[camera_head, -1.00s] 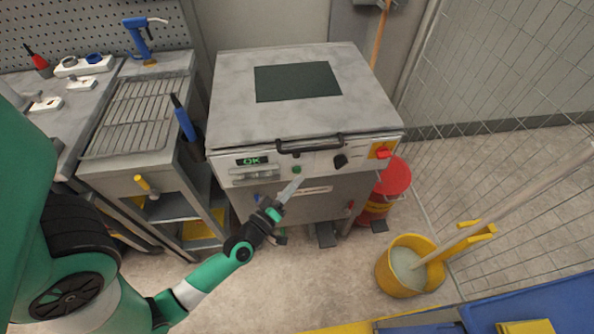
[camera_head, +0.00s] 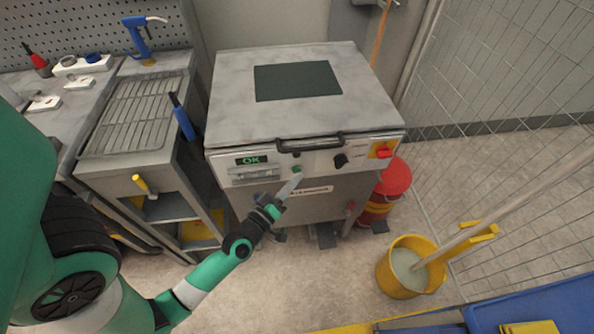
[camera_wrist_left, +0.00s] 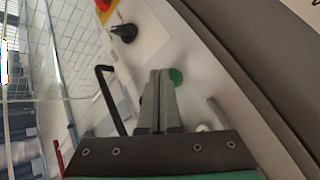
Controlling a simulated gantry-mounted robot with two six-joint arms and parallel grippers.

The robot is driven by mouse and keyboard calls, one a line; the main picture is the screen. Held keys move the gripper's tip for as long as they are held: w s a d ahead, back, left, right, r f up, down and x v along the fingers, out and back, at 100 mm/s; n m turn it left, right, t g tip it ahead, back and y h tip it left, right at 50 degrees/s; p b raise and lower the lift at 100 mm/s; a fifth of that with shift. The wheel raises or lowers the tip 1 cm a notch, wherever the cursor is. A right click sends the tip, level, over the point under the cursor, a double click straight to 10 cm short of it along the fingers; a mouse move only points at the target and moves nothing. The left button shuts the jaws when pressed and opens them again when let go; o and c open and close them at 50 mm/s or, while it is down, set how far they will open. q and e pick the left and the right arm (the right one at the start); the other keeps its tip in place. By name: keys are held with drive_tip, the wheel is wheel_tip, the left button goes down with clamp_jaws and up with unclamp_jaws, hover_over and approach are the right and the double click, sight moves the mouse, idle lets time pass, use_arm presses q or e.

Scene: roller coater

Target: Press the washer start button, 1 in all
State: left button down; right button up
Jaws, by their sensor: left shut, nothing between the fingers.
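The washer (camera_head: 305,118) is a grey box-shaped machine with its lid down and a green "OK" on its display (camera_head: 251,160). The green start button (camera_head: 297,169) is on its front panel, right of the display. My left gripper (camera_head: 298,174) is shut and empty, its fingertips right at the button. In the left wrist view the closed fingertips (camera_wrist_left: 160,73) lie just beside the green button (camera_wrist_left: 177,76) and may overlap its edge. I cannot tell whether they touch it. My right gripper is out of view.
A black knob (camera_head: 340,160) and a red switch on yellow (camera_head: 383,152) are on the same panel. The black lid handle (camera_head: 309,144) juts out above the button. A rack bench (camera_head: 150,175) stands left. A yellow mop bucket (camera_head: 398,283) stands on the floor at right.

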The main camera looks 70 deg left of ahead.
use_arm(q)
drive_tip(key=shift+w+a+b, duration=0.1)
drive_tip(key=shift+a+b, duration=0.3)
drive_tip(key=shift+b, duration=0.1)
idle(0.3)
drive_tip(key=shift+d+p, duration=0.8)
drive_tip(key=shift+p, duration=0.25)
drive_tip(key=d+p, duration=0.2)
drive_tip(key=p, duration=0.1)
drive_tip(key=s+d+p, duration=0.1)
drive_tip(key=d+p, duration=0.1)
drive_tip(key=d, duration=0.1)
drive_tip(key=shift+p, duration=0.4)
idle(0.6)
